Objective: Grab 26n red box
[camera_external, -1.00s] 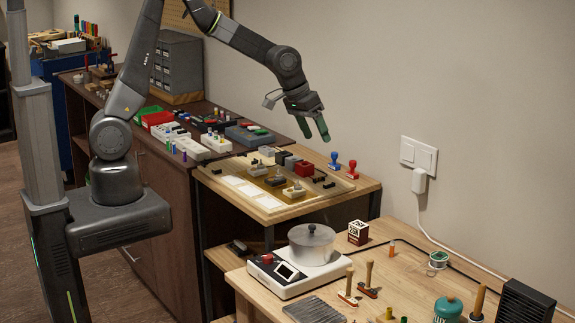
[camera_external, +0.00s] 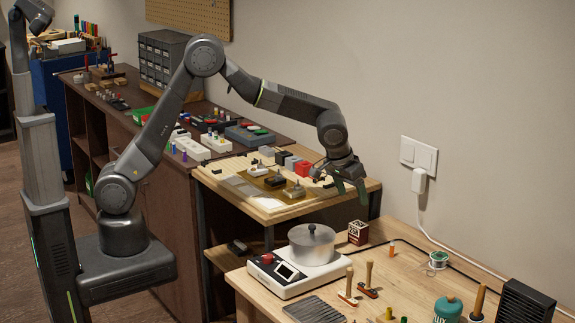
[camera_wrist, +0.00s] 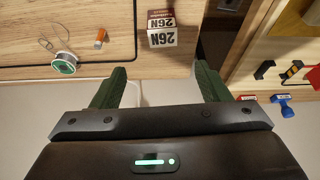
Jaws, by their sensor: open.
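The red and white 26N box (camera_external: 358,232) stands on the light wooden bench, just right of the metal pot. In the wrist view the box (camera_wrist: 162,32) shows its white face marked 26N and its red side, at the top middle. My gripper (camera_external: 350,190) is above and slightly left of the box, with clear space between them. In the wrist view its two green fingers (camera_wrist: 157,88) are spread apart with nothing between them, and the box lies beyond the fingertips.
A lidded metal pot (camera_external: 312,245) on a white hotplate (camera_external: 284,277) stands left of the box. A solder spool (camera_external: 438,260) and an orange-capped item (camera_external: 391,249) lie to its right.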

